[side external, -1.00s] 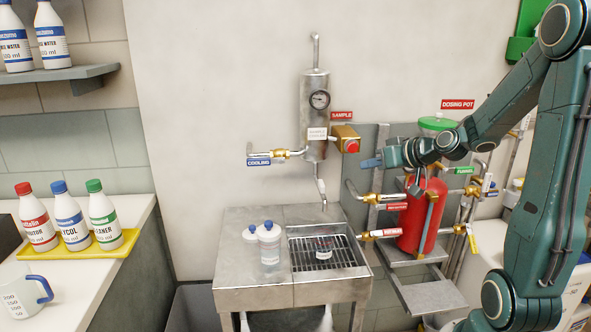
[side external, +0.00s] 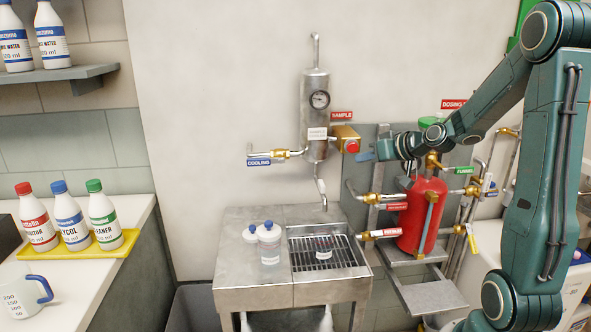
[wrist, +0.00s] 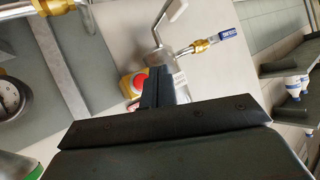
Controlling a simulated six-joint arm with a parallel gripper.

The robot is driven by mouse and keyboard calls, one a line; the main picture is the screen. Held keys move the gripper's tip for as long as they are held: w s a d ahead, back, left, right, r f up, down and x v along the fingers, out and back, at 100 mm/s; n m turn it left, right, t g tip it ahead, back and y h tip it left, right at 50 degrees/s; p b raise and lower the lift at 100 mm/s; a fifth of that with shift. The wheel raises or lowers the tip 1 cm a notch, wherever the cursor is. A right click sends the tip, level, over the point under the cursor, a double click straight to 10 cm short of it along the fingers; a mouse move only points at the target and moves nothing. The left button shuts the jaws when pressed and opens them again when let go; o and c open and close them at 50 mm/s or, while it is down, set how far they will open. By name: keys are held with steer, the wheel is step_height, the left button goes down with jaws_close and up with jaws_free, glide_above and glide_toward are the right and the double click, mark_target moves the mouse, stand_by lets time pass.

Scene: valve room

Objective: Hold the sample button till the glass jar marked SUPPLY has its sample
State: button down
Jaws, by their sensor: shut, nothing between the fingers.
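The red sample button (side external: 352,146) sits on a brass-coloured housing under the red SAMPLE sign; it also shows in the wrist view (wrist: 139,80). My gripper (side external: 367,156) is shut and empty, just right of and slightly below the button in the side view. In the wrist view its fingers (wrist: 158,84) overlap the button's right side, so I cannot tell whether they touch it. A small glass jar (side external: 324,248) stands on the sink grate below the spout (side external: 323,199). Its label and any fill are too small to read.
Two capped jars (side external: 269,240) stand on the bench (side external: 240,275) left of the grate. The steel sample cooler (side external: 316,110) with a gauge is left of the button. A red dosing pot (side external: 423,215) with pipes and valves stands below my wrist.

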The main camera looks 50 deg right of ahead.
mark_target(350, 151)
steer(key=shift+w+d, duration=1.65)
steer(key=shift+w+d, duration=0.7)
stand_by(5.7)
